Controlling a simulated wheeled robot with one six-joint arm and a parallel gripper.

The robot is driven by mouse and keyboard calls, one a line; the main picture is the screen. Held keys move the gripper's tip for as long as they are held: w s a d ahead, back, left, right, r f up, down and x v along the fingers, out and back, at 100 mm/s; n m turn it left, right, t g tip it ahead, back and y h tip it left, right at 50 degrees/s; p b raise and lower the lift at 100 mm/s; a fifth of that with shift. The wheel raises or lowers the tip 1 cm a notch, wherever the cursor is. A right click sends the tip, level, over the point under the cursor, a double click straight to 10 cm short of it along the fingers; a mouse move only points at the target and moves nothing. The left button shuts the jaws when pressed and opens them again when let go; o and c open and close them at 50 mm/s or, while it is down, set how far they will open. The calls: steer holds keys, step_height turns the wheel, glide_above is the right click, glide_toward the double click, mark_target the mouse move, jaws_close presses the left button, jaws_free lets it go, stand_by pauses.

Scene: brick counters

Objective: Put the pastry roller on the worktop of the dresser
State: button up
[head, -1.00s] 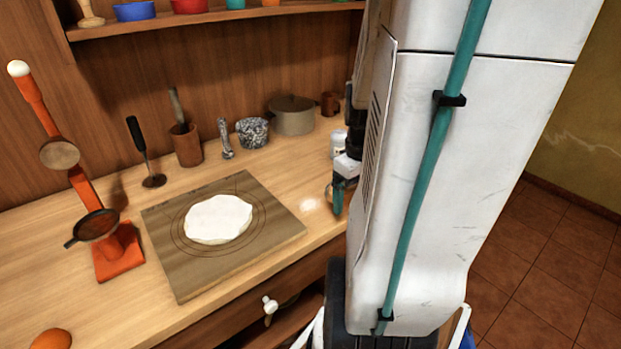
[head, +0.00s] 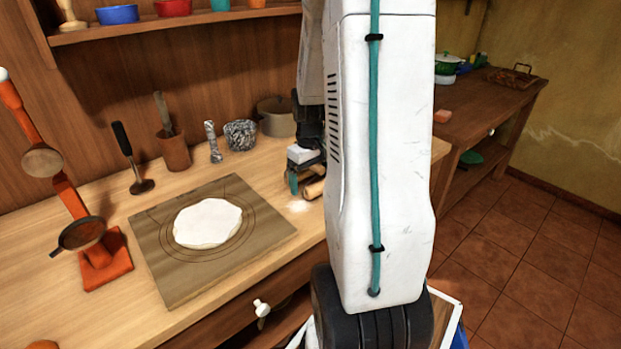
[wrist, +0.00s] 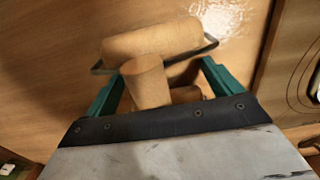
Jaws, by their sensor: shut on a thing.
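The pastry roller (wrist: 152,42) is pale wood, with a thick cylinder lying across the fingertips and a stub handle towards the wrist camera. My gripper (wrist: 155,65), with teal fingers, is shut on it. In the head view my gripper (head: 297,181) is low at the right part of the dresser's worktop (head: 250,175), and part of the roller (head: 314,188) shows beside the fingers. The roller is over or at the worktop; I cannot tell whether it touches. My arm hides the worktop behind it.
A board (head: 165,270) with white dough (head: 208,222) lies left of my gripper. Behind it stand a pot (head: 276,118), a speckled mortar (head: 240,135) and a wooden cup (head: 174,150). An orange stand (head: 100,262) is further left. A side table (head: 490,105) stands back right.

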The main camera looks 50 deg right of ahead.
steer(key=shift+f, duration=0.4)
steer(key=shift+s+a+f, duration=0.15)
steer(key=shift+s+f, duration=0.1)
steer(key=shift+f, duration=0.2)
steer(key=o, duration=0.9)
steer(key=r, duration=1.3)
steer(key=shift+w+r, duration=0.1)
steer(key=shift+w, duration=0.1)
steer(key=s+a+r+n, duration=0.1)
steer(key=a+r, duration=0.2)
steer(key=a, duration=0.7)
steer(key=s+a+r+n, duration=0.15)
steer(key=a+r, duration=0.25)
steer(key=a, duration=0.5)
steer(key=s+a+t, duration=0.1)
steer(key=s+a, duration=0.9)
steer(key=a, duration=0.1)
steer(key=shift+f, duration=0.2)
